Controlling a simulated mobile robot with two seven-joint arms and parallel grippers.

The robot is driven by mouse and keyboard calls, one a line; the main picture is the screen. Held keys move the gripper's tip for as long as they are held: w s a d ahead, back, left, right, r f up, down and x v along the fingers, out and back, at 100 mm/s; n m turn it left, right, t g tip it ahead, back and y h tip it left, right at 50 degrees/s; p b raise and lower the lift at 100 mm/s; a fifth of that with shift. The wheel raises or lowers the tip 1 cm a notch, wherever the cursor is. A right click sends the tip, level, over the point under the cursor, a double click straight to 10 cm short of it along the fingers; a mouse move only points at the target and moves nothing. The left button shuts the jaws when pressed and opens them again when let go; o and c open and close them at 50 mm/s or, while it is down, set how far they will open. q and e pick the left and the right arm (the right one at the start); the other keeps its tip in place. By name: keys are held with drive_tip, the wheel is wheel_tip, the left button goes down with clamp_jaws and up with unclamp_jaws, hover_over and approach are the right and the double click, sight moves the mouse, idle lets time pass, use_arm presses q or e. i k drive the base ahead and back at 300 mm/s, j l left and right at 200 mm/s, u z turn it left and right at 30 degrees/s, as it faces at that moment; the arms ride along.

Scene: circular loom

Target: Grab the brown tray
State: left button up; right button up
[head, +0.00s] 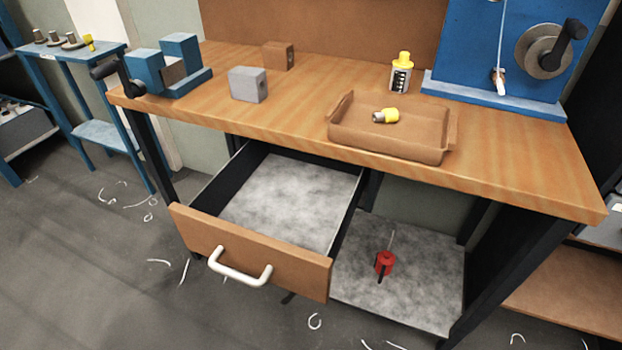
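The brown tray (388,146) sits on the wooden workbench, right of the middle and close to the front edge. It is shallow, with a raised handle at its left and right ends. A small yellow and metal piece (386,116) lies inside it. Neither of my grippers shows in the head view, and nothing is touching the tray from outside.
An open, empty-looking drawer (296,200) juts out below the workbench (330,67). A yellow-capped bottle (401,74) and blue machine (490,97) stand behind the tray. A grey block (247,85), brown block (278,56) and blue vise (165,75) are left.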

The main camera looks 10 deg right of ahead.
sight(422, 133)
drive_tip(key=k+l, duration=0.1)
drive_tip(key=l, duration=1.4)
